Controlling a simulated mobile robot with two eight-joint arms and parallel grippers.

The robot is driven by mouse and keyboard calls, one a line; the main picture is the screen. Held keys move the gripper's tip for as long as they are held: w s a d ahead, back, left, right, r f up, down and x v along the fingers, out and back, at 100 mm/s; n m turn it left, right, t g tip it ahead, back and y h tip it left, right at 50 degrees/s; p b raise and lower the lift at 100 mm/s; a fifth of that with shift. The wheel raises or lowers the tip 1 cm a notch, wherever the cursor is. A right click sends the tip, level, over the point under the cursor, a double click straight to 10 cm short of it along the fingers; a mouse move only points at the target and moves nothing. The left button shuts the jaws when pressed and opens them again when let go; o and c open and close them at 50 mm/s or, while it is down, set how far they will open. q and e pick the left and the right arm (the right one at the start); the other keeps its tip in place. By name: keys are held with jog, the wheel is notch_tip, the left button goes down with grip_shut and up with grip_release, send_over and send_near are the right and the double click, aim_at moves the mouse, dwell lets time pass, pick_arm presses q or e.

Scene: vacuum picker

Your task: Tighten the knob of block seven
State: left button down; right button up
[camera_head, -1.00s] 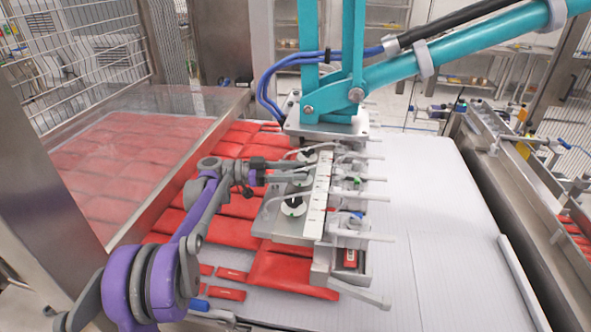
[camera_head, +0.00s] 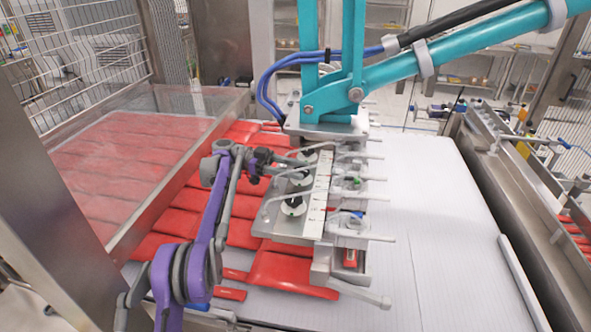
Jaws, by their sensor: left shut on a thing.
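The vacuum picker head has a row of grey blocks with a numbered white strip (camera_head: 319,195) along it; the numbers are too small to read, so I cannot tell which block is seven. Round black-and-white knobs (camera_head: 294,206) sit on the plate left of the strip. My left gripper (camera_head: 285,162), on a purple and grey arm, reaches in from the left at the far end of this row. It is shut, apparently on a knob there, which the fingers mostly hide. A nearer knob (camera_head: 299,179) is uncovered. My right gripper is not in view.
A teal lifting arm (camera_head: 440,62) with blue hoses stands over the far end of the head. Red packs (camera_head: 285,270) lie under and left of it. Clear panels (camera_head: 150,115) fence the left side. The white belt (camera_head: 440,220) to the right is bare.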

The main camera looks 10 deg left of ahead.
aim_at(296, 169)
pick_arm(q)
jog(key=shift+c, duration=1.5)
grip_release()
notch_tip(296, 169, up, 10)
